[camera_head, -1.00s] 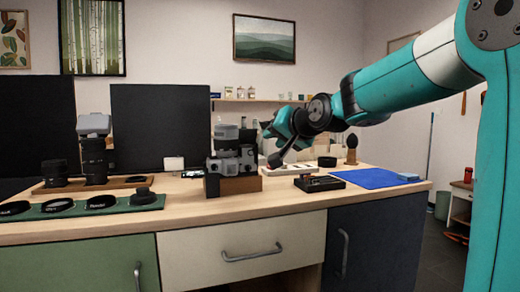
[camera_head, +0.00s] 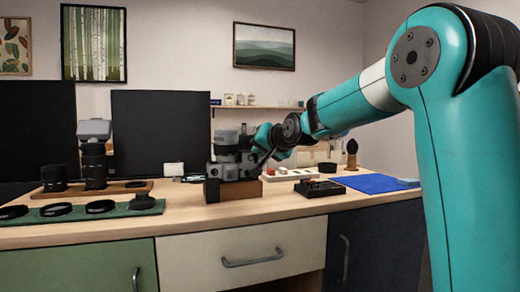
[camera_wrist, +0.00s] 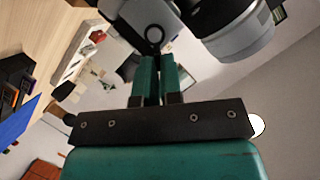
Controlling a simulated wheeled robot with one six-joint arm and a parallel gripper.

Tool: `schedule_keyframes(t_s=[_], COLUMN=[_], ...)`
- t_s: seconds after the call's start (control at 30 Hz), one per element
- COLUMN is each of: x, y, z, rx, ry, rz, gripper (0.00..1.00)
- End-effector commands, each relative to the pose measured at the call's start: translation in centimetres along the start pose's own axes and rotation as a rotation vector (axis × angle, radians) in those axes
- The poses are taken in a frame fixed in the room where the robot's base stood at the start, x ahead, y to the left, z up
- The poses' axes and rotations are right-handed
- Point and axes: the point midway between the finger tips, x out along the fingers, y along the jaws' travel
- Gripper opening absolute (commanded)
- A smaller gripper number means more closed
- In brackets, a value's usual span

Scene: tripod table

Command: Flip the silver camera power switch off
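The silver camera (camera_head: 226,170) sits upright on a wooden block (camera_head: 240,188) near the middle of the workbench. My gripper (camera_head: 264,165) is beside its right side, at body height. In the wrist view, my gripper (camera_wrist: 158,58) has its two teal fingers close together with only a thin gap and nothing visible between them. The silver camera (camera_wrist: 235,35) fills the top right there, with a small dark ring (camera_wrist: 153,38) just beyond the fingertips. I cannot tell whether the tips touch it. The power switch is not clearly visible.
A green tray (camera_head: 85,214) with several lens filters lies at the left, with another camera (camera_head: 94,150) behind it. A black tray (camera_head: 320,188) and a blue mat (camera_head: 372,183) lie to the right. The bench front is clear.

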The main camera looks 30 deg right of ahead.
Motion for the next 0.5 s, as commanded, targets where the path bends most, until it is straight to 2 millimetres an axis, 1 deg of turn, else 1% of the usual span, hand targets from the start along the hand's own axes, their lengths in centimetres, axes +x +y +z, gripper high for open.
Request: schedule_keyframes(t_s=[0.27,0.5], x=[-0.03,-0.05], y=[-0.08,-0.57], z=[0.0,-0.01], rx=[-0.013,-0.105], ry=[-0.001,-0.002], rz=[0.005,0.042], gripper=[0.0,0.0])
